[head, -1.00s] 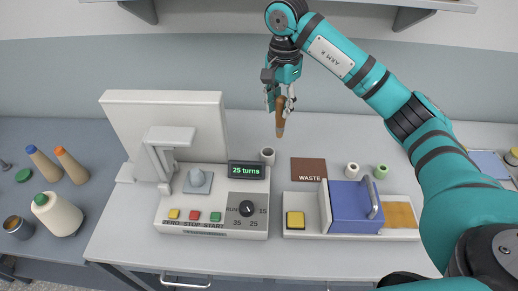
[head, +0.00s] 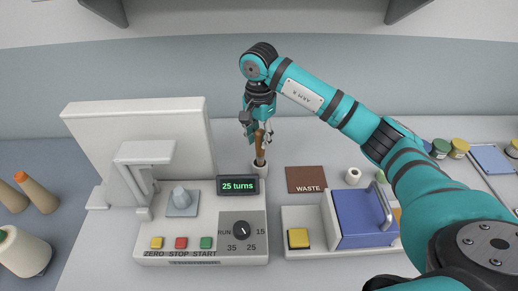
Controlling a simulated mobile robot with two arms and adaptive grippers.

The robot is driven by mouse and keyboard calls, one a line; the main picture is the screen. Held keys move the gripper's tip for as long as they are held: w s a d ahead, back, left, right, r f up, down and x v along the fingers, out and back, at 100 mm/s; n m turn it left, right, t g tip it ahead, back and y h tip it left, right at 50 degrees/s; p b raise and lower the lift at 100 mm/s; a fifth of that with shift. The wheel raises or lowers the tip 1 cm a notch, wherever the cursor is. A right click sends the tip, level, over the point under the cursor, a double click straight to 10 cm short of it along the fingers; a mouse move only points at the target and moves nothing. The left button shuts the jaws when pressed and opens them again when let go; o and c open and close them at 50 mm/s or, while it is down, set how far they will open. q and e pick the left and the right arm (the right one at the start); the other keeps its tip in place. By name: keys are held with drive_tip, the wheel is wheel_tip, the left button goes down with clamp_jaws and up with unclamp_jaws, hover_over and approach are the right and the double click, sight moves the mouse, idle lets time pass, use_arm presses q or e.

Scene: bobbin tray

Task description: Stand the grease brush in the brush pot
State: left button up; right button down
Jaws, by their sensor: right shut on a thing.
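The grease brush (head: 260,150), a slim brown-handled stick, is upright in my right gripper (head: 257,132), which is shut on it. The brush pot (head: 259,169) is a small pale cup behind the green display. The brush's lower end is at the pot's mouth and appears to reach just inside the rim; its tip is hidden. My right gripper is directly above the pot, apart from it. My left gripper is not in view.
The winder (head: 145,140) stands left of the pot, and its display (head: 238,186) stands just in front. A brown WASTE mat (head: 306,179), a white spool (head: 353,176) and a blue box (head: 360,217) are to the right. Thread cones (head: 37,194) stand far left.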

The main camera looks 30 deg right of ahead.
sight(259, 156)
wheel_tip(259, 156, down, 4)
drive_tip(key=shift+r+p, duration=0.15)
drive_tip(key=shift+p, duration=0.4)
drive_tip(key=shift+f, duration=0.3)
drive_tip(key=c, duration=1.5)
unclamp_jaws()
drive_tip(key=shift+f, duration=0.15)
drive_tip(key=o, duration=0.5)
drive_tip(key=shift+c, duration=0.2)
